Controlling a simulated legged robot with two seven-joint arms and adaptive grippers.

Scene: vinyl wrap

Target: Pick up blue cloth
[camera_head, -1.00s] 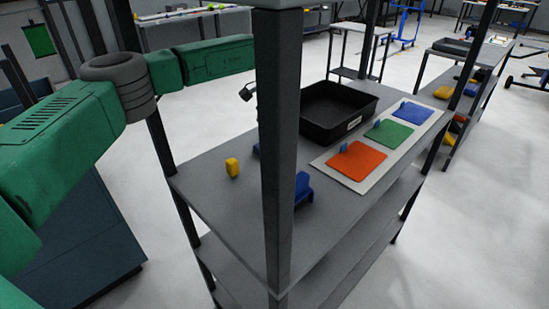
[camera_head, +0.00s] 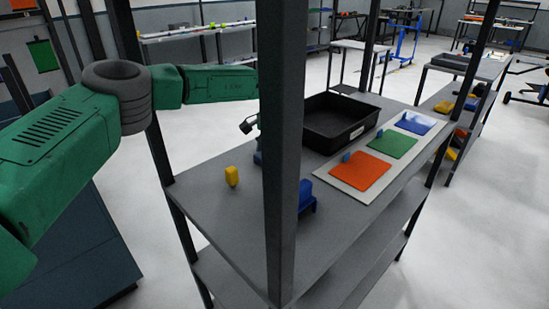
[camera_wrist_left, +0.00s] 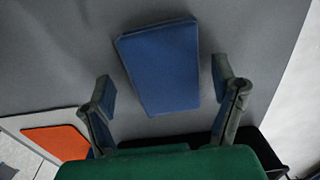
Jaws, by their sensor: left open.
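A blue cloth (camera_wrist_left: 160,66), flat and roughly rectangular, lies on the grey surface in the left wrist view. My left gripper (camera_wrist_left: 163,82) is open, with one finger on each side of the cloth and gaps between fingers and cloth; height above it is unclear. In the head view my left arm reaches behind the dark post, which hides most of the gripper. A blue item (camera_head: 307,196) shows beside that post, partly hidden; I cannot tell whether it is the cloth. My right gripper is not in view.
The dark post (camera_head: 281,150) stands in front of the grey shelf top (camera_head: 222,212). A black tray (camera_head: 340,119), a yellow object (camera_head: 232,176) and a pale board (camera_head: 350,194) with orange (camera_head: 360,172), green (camera_head: 392,144) and blue (camera_head: 416,123) squares are on it.

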